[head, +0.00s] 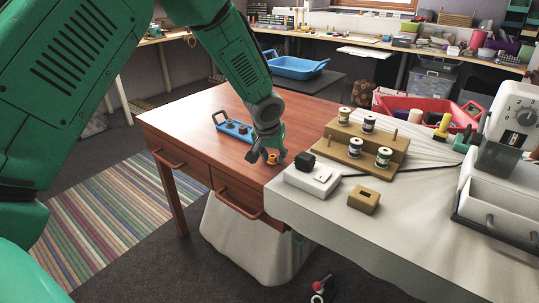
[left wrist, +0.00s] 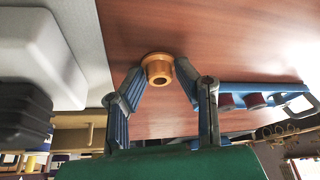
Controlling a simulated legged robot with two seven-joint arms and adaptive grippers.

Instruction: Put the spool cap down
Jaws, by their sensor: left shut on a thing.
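The spool cap (head: 272,159) is a small orange-gold flanged ring with a hole. It is at the wooden table's right part, near the edge by the white cloth. My left gripper (head: 270,153) points down over it and is shut on it. In the left wrist view the cap (left wrist: 158,68) shows between the tips of the two blue-padded fingers, against the brown tabletop. Whether it touches the wood is hard to tell. My right gripper is not in view.
A blue holder (head: 234,128) with dark pegs lies just behind the gripper. To the right are a white box (head: 312,178) with a black knob, a wooden spool stand (head: 358,150), a wooden block (head: 364,200) and a sewing machine (head: 512,130). The table's left part is clear.

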